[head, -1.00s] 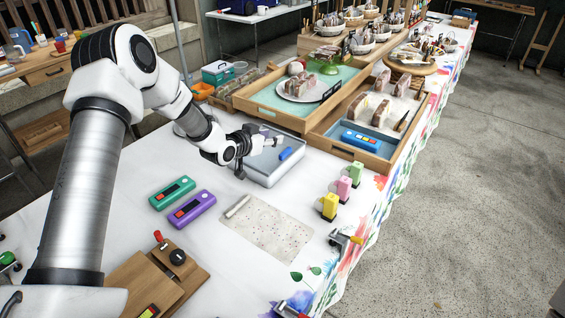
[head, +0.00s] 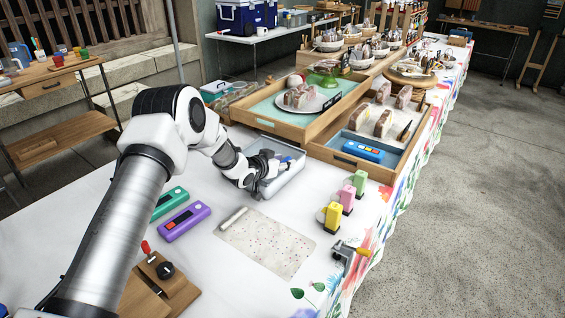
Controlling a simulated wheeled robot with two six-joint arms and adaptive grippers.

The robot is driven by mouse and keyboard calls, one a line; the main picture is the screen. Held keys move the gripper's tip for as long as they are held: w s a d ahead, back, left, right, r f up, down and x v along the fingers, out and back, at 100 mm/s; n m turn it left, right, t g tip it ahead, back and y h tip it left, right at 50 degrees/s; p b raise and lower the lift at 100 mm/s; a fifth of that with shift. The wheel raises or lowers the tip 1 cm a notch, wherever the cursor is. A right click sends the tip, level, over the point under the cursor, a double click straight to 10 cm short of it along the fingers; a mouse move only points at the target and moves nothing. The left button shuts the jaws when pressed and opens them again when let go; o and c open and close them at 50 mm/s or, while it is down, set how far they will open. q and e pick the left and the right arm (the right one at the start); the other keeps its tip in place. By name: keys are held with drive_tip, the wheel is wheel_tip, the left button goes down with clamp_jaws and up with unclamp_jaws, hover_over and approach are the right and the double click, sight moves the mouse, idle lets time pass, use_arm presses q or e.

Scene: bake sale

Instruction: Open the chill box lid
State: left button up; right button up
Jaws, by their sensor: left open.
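A navy blue box with white trim (head: 233,17) stands on the white table at the back left, cut off by the top edge. It looks like the chill box, and its lid appears shut. My left gripper (head: 281,164) is open, low over a pale grey tray-like box (head: 287,182) on the near table. A small blue piece (head: 288,159) lies by its fingertips; I cannot tell whether they touch. The gripper and wrist hide part of the grey box. My right gripper is not in view.
Wooden display trays (head: 267,120) with cakes stand behind the grey box. The floor on the right is clear.

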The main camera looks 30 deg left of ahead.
sight(243, 150)
use_arm(q)
clamp_jaws()
drive_tip(key=a, duration=0.5)
drive_tip(key=w+a, duration=0.1)
drive_tip(key=a, duration=0.5)
drive_tip(key=w+a+p, duration=0.1)
drive_tip(key=a, duration=0.4)
drive_tip(key=shift+w+a, duration=0.15)
drive_tip(key=shift+a, duration=0.25)
unclamp_jaws()
drive_tip(key=v, duration=1.2)
